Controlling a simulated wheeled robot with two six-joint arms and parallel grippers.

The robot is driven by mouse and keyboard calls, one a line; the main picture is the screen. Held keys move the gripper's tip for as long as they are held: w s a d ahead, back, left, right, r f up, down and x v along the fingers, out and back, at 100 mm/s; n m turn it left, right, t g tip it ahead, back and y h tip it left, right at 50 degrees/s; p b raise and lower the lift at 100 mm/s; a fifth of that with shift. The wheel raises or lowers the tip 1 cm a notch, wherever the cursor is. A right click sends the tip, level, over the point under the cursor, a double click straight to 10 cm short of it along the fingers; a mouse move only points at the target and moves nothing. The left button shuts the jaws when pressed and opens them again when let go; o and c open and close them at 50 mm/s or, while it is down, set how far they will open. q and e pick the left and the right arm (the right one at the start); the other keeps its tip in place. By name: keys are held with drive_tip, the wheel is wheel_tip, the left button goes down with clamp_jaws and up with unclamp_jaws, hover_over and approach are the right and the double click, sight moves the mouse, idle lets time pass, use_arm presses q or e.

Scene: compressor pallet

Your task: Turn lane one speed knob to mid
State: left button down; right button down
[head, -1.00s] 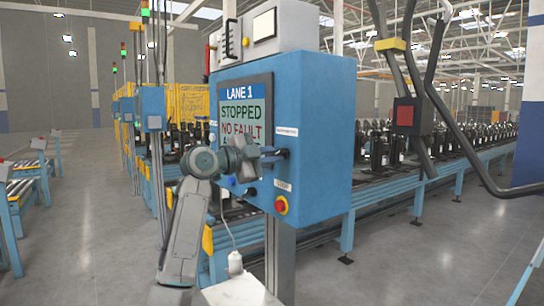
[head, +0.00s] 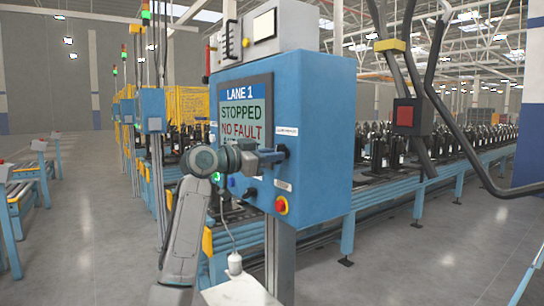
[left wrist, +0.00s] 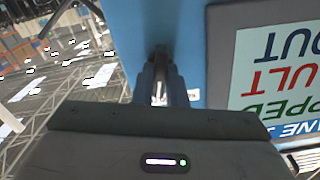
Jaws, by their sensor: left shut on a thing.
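The blue lane one control box (head: 322,140) has a screen (head: 243,108) reading "LANE 1", "STOPPED" and "NO FAULT". The dark speed knob (head: 283,152) is on its front, right of the screen and under a small white label. My left gripper (head: 274,157) reaches in from the left and is shut on the knob, mostly covering it. In the left wrist view the fingers (left wrist: 162,82) close around the knob against the blue panel, upside down in that picture. The pointer position of the knob is hidden. My right gripper is not in view.
Below the knob are a dark selector (head: 251,193), a small blue button (head: 231,181) and a red button on a yellow ring (head: 281,205). A conveyor (head: 400,195) with black compressors runs behind the box. Open floor (head: 430,255) lies at the right.

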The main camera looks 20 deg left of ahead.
use_arm(q)
drive_tip(key=n, duration=0.2)
drive_tip(key=shift+n, duration=0.3)
idle(0.3)
drive_tip(key=c, duration=1.5)
unclamp_jaws()
drive_tip(key=shift+o, duration=0.2)
drive_tip(key=b+v, duration=0.5)
drive_tip(key=v, duration=0.5)
drive_tip(key=shift+s+a, duration=0.3)
